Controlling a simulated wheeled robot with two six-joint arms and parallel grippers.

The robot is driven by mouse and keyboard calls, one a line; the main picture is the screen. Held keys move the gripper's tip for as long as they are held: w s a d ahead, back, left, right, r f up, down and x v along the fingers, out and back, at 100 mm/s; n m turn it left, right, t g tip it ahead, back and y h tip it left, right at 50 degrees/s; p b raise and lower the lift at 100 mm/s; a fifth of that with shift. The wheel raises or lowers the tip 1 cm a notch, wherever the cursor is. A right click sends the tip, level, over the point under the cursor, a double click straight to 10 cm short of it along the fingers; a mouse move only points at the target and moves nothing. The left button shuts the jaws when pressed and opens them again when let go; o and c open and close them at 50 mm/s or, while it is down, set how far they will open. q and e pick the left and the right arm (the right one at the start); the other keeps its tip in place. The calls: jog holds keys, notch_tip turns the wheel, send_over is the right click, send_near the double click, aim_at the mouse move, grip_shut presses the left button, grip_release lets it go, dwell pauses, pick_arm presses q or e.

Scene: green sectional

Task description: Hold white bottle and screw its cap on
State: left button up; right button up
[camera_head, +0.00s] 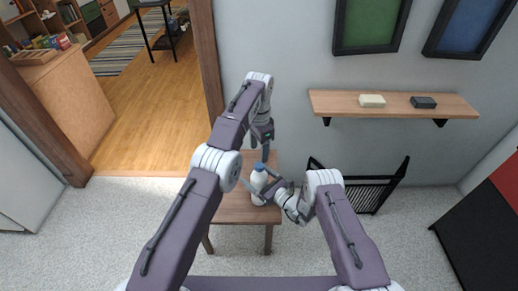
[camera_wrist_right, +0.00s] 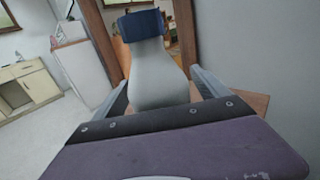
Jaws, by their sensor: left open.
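The white bottle (camera_head: 258,182) is upright above the small wooden table, and its body fills the middle of the right wrist view (camera_wrist_right: 158,75). Its blue cap (camera_head: 259,167) sits at the bottle's top; the cap also shows in the right wrist view (camera_wrist_right: 143,25). I cannot tell how tightly it is seated. My right gripper (camera_head: 262,187) has a finger on each side of the bottle's body and appears shut on it. My left gripper (camera_head: 265,153) is open, pointing down just above the cap and apart from it; its fingertips are small in the head view.
The small wooden table (camera_head: 232,208) stands under the bottle against the wall. A wall shelf (camera_head: 390,112) holds a cream block (camera_head: 371,100) and a dark block (camera_head: 423,102). A black rack (camera_head: 368,194) stands right of the table. Carpet is clear at left.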

aim_at(265, 184)
jog(key=shift+s+d, duration=0.1)
jog(key=p+v, duration=0.1)
jog(key=v, duration=0.8)
pick_arm(q)
jog(key=shift+r, duration=0.75)
